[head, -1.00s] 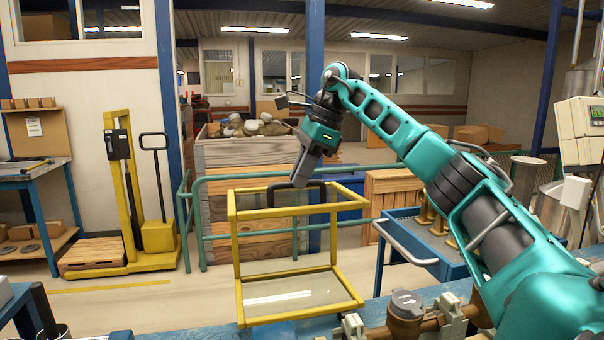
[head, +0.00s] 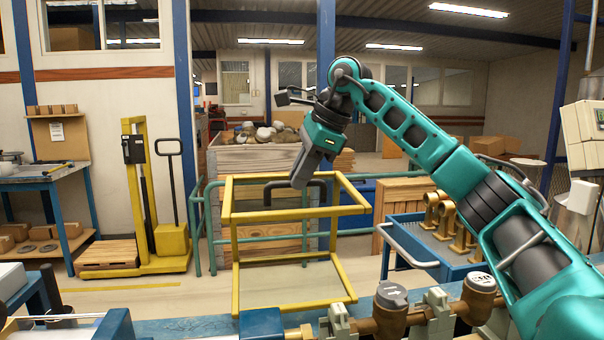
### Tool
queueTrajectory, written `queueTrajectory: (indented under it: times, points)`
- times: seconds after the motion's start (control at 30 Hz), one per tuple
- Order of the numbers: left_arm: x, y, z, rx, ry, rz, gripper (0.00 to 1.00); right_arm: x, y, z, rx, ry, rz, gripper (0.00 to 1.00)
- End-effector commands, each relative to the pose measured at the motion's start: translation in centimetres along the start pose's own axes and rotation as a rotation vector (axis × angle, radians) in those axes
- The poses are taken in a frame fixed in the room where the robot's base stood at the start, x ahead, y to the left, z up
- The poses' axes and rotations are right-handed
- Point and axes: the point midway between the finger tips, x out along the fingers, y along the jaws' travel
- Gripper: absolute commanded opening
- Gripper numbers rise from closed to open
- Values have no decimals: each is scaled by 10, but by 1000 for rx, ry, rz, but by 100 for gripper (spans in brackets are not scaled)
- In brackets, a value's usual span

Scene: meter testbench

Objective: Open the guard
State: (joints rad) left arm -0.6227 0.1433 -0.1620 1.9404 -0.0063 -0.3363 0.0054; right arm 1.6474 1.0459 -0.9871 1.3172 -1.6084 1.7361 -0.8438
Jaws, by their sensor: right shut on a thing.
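The guard (head: 235,250) is a yellow frame with clear panes, standing upright behind the blue bench edge in the middle of the head view. Its dark handle (head: 273,187) is a bar at the upper part of the frame. My right gripper (head: 302,182) reaches down from the upper right and is shut on the right end of the handle. The fingertips hide that end of the handle. My left gripper is not in view.
Brass meters (head: 391,297) on a pipe line the bench front, right of the guard. A blue cart (head: 405,235) with brass fittings stands behind them. A green railing (head: 200,225) and a wooden crate (head: 255,157) are behind the guard.

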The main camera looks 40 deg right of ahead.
Motion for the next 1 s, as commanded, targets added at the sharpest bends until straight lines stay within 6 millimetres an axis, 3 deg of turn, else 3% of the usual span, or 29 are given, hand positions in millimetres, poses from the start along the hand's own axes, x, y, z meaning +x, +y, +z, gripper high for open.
queueTrajectory:
  times: [0.13,0.17,0.4,0.77,1.0]
  points:
    - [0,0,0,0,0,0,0,0,0,1,-2,-2,1,0]
    - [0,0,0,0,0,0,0,0,0,1,-2,-2,1,18]
    - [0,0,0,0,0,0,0,0,0,1,-2,-2,1,41]
    - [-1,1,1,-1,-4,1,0,-5,0,1,-1,-3,0,41]
    - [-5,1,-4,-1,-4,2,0,-47,-2,2,-1,-6,-4,41]
